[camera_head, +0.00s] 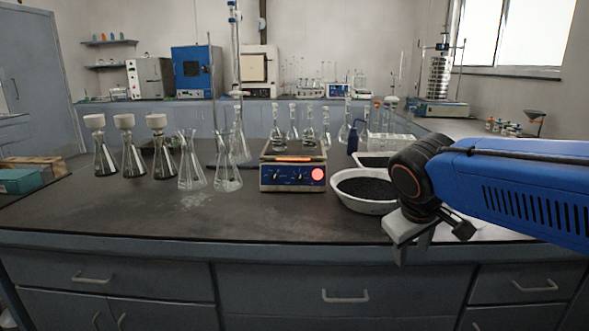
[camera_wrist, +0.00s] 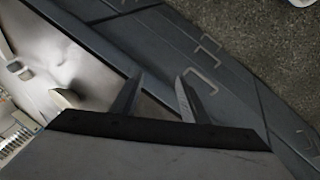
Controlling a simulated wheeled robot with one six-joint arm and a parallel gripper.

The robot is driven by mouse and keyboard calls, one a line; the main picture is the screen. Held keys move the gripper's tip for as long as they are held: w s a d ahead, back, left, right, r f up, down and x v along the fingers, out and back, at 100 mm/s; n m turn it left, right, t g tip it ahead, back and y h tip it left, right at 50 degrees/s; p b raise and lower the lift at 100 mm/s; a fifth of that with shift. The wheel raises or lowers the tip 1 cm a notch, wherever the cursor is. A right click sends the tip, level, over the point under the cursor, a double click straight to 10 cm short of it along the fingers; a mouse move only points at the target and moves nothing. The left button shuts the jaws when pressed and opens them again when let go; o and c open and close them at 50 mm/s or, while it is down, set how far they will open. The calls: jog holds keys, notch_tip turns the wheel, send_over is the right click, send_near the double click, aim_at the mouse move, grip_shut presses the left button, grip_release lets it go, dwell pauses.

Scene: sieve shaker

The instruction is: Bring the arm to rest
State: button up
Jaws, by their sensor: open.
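My blue arm reaches in from the right in the head view. My gripper (camera_head: 408,238) hangs at the front edge of the dark bench (camera_head: 270,212), just in front of a white bowl of dark grains (camera_head: 364,205). In the wrist view the two fingers of my gripper (camera_wrist: 156,98) stand apart with nothing between them. They are over the bench's front edge, with the drawer fronts (camera_wrist: 215,60) beyond. The sieve shaker (camera_head: 439,80) stands on the bench at the back right, well apart from my gripper.
A hotplate (camera_head: 293,172) with a red light stands mid-bench. Several glass flasks (camera_head: 228,172) stand left of it, some with white funnels (camera_head: 125,121). The bench front left of my gripper is clear.

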jog(key=s+d+f+m+y, duration=0.1)
jog(key=s+f+m, duration=0.1)
jog(key=s+f, duration=0.3)
jog(key=s+d+f+m+y, duration=0.1)
jog(key=s+f, duration=0.3)
jog(key=s, duration=0.6)
jog(key=shift+s+d+f+m+y, duration=0.2)
jog(key=shift+d+f+m+y, duration=0.15)
jog(key=shift+d+m, duration=0.4)
